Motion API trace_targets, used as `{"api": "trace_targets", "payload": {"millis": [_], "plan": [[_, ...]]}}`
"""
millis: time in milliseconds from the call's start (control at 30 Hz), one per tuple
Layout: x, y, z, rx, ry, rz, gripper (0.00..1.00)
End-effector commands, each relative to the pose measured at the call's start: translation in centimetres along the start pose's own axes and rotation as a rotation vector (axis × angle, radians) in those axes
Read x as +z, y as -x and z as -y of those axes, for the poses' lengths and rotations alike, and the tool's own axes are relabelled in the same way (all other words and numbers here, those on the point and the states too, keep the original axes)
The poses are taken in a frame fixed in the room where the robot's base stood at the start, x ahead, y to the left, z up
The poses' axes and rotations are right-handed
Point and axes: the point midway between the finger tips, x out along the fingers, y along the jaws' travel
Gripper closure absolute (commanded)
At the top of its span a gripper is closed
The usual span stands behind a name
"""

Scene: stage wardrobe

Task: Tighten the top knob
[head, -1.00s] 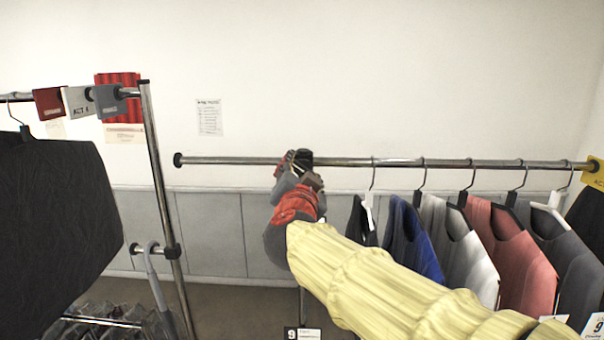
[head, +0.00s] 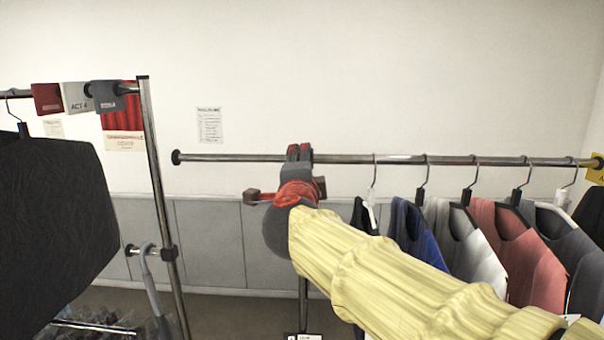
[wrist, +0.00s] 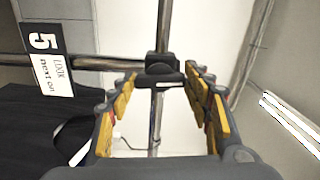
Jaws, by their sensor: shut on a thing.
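The top knob (wrist: 164,81) is a dark, flat-barred piece on a black clamp, where a chrome rail (wrist: 95,64) meets an upright pole (wrist: 155,130) in the wrist view. My gripper (wrist: 161,77) has its yellow-padded fingers on either side of the knob and is shut on it. In the head view my gripper (head: 299,153) is at the long horizontal rail (head: 400,160), left of the hung clothes. There the gripper hides the knob.
Several garments on hangers (head: 495,230) hang close to the right of my arm. At left stand a second rack's post (head: 160,200) and a large dark garment (head: 50,220). A numbered tag (wrist: 45,57) hangs beside the clamp. The wall space above the rail is free.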

Motion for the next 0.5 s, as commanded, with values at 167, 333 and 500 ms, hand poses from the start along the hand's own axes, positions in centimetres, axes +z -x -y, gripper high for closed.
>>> {"api": "trace_targets", "payload": {"millis": [167, 333, 500], "plan": [[0.03, -0.03, -0.19, 0.001, -0.080, 0.000, 0.76], [0.01, -0.03, -0.16, 0.002, -0.124, 0.000, 0.76], [0.01, -0.03, -0.15, 0.002, -0.140, -0.001, 0.76]]}}
